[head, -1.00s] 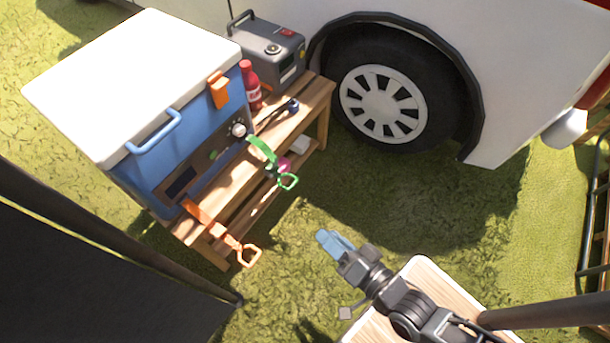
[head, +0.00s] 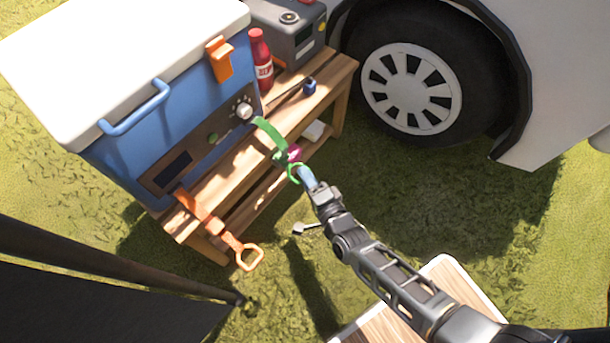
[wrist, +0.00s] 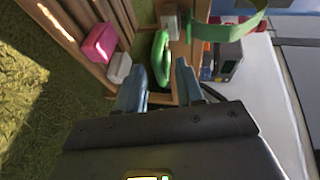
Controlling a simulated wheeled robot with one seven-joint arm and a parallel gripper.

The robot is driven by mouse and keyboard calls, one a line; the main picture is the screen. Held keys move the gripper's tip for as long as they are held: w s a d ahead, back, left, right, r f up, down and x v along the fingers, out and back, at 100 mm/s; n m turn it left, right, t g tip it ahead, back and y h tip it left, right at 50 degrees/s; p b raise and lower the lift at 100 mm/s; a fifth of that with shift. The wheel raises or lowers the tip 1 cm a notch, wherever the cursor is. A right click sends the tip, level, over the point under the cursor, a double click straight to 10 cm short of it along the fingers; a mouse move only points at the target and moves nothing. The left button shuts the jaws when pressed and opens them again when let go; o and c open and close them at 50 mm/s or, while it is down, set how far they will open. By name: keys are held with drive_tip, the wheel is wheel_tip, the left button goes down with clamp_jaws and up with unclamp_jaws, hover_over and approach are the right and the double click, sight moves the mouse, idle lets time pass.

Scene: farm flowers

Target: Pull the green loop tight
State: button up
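A green strap (head: 268,134) hangs over the front edge of the wooden bench below the blue cooler. Its green loop (head: 294,173) hangs at the lower end. My gripper (head: 306,176), with light blue fingers, is right by the loop. In the wrist view, my gripper (wrist: 161,78) has its two fingers apart. The wide green band (wrist: 225,30) shows at the upper right.
The blue cooler (head: 178,112) with a white lid stands on the bench (head: 235,172). An orange strap (head: 205,212) hangs at the left. A red bottle (head: 261,62) and a grey box (head: 292,32) stand behind. A pink item (wrist: 99,43) lies near the loop.

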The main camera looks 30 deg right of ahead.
drive_tip(key=shift+x, duration=0.8)
drive_tip(key=shift+c, duration=0.3)
clamp_jaws()
drive_tip(key=shift+f, duration=0.1)
